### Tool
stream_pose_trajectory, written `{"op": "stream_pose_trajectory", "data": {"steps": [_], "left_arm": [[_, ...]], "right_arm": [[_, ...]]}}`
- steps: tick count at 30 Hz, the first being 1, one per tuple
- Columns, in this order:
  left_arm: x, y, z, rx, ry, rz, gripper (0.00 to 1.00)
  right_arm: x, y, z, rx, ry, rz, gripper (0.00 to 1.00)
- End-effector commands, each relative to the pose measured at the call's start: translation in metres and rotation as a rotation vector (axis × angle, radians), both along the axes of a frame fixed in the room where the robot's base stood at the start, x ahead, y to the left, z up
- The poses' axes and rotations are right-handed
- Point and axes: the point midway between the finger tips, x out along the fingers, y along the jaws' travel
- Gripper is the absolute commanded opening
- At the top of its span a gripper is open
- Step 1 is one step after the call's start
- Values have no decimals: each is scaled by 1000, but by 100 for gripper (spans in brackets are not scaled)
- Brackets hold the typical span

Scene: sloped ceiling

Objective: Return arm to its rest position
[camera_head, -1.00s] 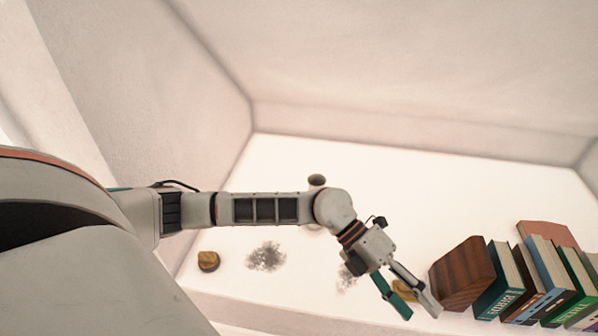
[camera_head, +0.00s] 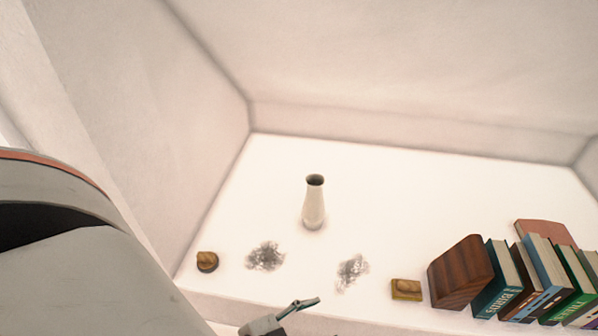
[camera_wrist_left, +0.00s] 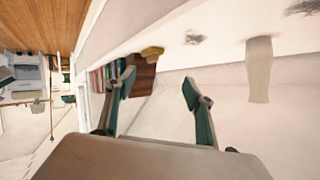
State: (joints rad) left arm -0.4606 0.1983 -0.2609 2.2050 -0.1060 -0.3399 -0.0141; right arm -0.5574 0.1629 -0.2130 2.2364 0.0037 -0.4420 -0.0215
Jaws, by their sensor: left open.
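My left gripper (camera_head: 298,306) shows only in part at the bottom edge of the head view, below the front edge of the white shelf. In the left wrist view my left gripper (camera_wrist_left: 157,90) has its two green fingers spread apart, with nothing between them. My right gripper is not in view.
A white vase (camera_head: 314,205) stands upright on the shelf (camera_head: 400,200). Two dark grey smudges (camera_head: 265,256) lie in front of it. A round wooden piece (camera_head: 207,261), a square one (camera_head: 406,289), a wooden block (camera_head: 462,273) and several books (camera_head: 545,275) line the front.

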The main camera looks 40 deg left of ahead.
Motion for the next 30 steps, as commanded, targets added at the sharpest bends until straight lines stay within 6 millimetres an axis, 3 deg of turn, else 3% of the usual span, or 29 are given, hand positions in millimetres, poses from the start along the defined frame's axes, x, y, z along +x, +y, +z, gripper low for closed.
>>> {"op": "stream_pose_trajectory", "data": {"steps": [3,6,15,20,25,30], "left_arm": [[-31,14,-20,-16,114,52,53],[-42,19,-27,-19,154,67,53],[-43,19,-27,-20,159,68,53],[-35,19,-7,-25,129,70,53],[-29,19,25,-40,106,80,53],[-37,19,38,-54,131,92,53]], "right_arm": [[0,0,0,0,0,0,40],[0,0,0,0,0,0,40],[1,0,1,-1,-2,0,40],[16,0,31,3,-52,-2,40],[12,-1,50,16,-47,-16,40],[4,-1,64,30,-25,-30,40]]}}
